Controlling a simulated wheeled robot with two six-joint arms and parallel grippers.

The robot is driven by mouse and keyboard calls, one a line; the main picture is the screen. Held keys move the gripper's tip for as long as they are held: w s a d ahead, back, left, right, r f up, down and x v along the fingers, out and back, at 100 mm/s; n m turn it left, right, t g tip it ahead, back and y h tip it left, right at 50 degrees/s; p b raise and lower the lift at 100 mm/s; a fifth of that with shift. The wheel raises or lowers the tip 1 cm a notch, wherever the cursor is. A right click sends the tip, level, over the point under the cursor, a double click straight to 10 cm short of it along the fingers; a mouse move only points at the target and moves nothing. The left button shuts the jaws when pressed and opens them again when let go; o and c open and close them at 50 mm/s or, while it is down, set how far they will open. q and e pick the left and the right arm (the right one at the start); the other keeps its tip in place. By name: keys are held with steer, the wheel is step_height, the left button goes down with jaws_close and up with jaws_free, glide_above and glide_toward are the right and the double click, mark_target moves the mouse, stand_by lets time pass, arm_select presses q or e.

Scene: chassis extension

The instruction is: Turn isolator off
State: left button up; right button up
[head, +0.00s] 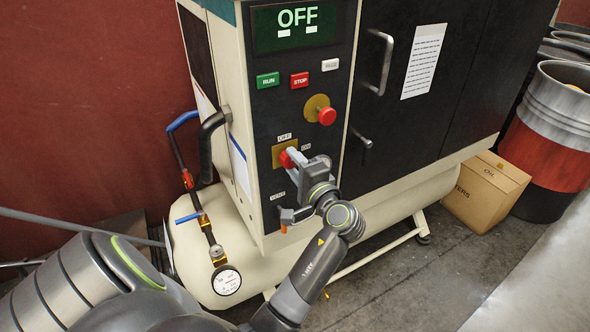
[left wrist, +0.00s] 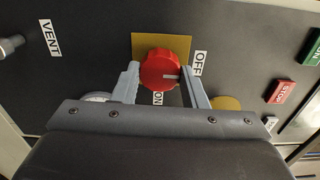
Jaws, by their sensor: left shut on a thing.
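The isolator is a red round knob (head: 287,158) on a yellow plate (head: 279,152) on the black control panel. My left gripper (head: 296,160) reaches it from the front right. In the left wrist view the two fingers stand on either side of the red knob (left wrist: 160,69), shut on it. A white mark on the knob points right, toward the OFF label (left wrist: 199,64). The ON label (left wrist: 157,98) shows below the knob, between the fingers. My right gripper is not in view.
Above are a display reading OFF (head: 297,17), green RUN (head: 268,80) and red STOP (head: 299,80) buttons, and a red emergency button (head: 326,116). A vent valve (head: 287,215) sits below. A box (head: 485,190) and drums (head: 548,140) stand right.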

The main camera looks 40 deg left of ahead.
arm_select(q)
steer(key=shift+n, duration=0.4)
steer(key=o, duration=1)
